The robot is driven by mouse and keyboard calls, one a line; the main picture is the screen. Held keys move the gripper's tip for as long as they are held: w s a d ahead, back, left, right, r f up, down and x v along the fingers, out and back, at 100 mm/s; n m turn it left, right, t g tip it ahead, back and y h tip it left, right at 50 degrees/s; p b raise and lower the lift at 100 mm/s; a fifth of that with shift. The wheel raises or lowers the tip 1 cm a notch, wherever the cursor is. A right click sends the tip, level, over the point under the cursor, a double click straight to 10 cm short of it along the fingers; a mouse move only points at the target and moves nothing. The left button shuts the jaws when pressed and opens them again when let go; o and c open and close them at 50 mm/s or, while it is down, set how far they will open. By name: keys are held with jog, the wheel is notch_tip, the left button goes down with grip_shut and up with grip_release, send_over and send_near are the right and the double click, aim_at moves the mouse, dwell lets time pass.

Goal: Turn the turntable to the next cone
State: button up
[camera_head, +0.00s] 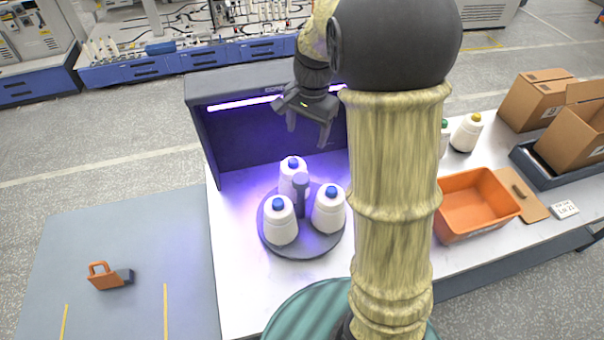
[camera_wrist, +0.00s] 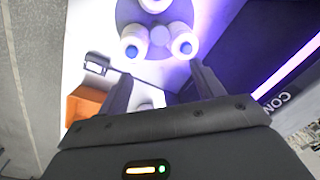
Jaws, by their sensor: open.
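The turntable (camera_head: 306,246) is a round dark grey disc on the white table, with a grey central post (camera_head: 301,190). Three white cones with blue tops stand on it: a front-left cone (camera_head: 280,225), a front-right cone (camera_head: 328,213) and a back cone (camera_head: 290,172). My gripper (camera_head: 307,137) is open and empty, above and behind the turntable, apart from the cones. In the wrist view the turntable (camera_wrist: 126,12) lies at the top, beyond my open fingers (camera_wrist: 160,70), with two cones nearest them.
A dark lit hood (camera_head: 235,135) stands behind the turntable. To the right are an orange bin (camera_head: 475,205), a yellow-topped cone (camera_head: 467,133), a green-topped cone partly hidden by my arm, and cardboard boxes (camera_head: 535,98). The table left of the turntable is clear.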

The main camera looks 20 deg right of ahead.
aim_at(301, 177)
jog(key=f+p, duration=0.1)
jog(key=f, duration=0.4)
jog(key=f+p, duration=0.1)
jog(key=f, duration=0.5)
jog(key=w+a+f+p, duration=0.1)
jog(key=f, duration=0.4)
jog(key=shift+f+p, duration=0.35)
jog(key=shift+s+f, duration=0.1)
jog(key=shift+f, duration=0.15)
jog(key=shift+w+d, duration=0.1)
jog(key=shift+w, duration=0.15)
jog(key=c, duration=1.4)
jog(key=shift+o, duration=0.2)
jog(key=shift+d, duration=0.1)
